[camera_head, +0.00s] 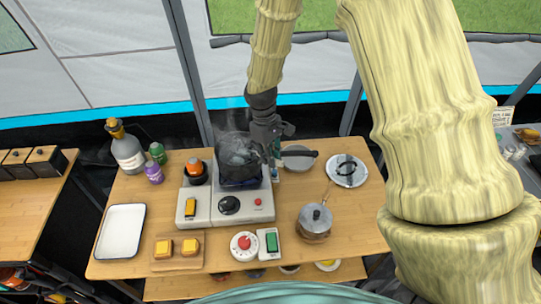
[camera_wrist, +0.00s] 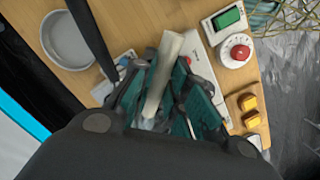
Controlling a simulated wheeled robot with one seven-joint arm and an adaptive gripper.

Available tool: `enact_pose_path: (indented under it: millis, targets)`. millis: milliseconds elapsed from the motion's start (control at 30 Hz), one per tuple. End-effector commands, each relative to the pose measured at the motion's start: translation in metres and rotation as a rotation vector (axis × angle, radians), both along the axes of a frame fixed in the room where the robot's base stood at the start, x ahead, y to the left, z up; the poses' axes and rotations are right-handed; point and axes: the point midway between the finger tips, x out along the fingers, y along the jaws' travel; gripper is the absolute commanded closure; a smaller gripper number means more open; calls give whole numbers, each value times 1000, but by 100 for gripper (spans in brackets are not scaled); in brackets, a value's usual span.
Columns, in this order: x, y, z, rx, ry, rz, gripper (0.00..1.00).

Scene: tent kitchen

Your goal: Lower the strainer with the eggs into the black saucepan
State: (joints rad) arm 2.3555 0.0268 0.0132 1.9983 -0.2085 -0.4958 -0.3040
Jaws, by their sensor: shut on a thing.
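My gripper (camera_head: 270,140) is at the hob, at the right side of the dark pot. In the wrist view its teal-padded fingers (camera_wrist: 165,95) are closed around a pale, straight handle (camera_wrist: 172,50), which I take to be the strainer's. The black saucepan (camera_head: 240,182) stands on the hob. A grey, hazy, rounded shape (camera_head: 238,150), likely the strainer, shows at the saucepan's mouth. I cannot tell how deep it sits. Eggs cannot be made out. The wrist view hides the saucepan behind my gripper.
Bottles (camera_head: 126,150) stand at left. Bare wood lies at front right.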

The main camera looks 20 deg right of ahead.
Motion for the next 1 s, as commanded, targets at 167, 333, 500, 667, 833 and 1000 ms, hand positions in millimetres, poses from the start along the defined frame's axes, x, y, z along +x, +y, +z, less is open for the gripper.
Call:
enact_pose_path:
  millis: [167, 333, 500, 667, 833, 1000]
  targets:
    - [-1, 0, -1, 0, 2, 0, 62]
    - [0, 0, -1, 0, 1, 0, 59]
    - [-1, 0, 0, 0, 2, 0, 59]
    - [1, 1, 10, 0, 0, 0, 59]
    - [5, 3, 36, 1, -2, 0, 59]
    - [9, 5, 68, 0, -2, 0, 59]
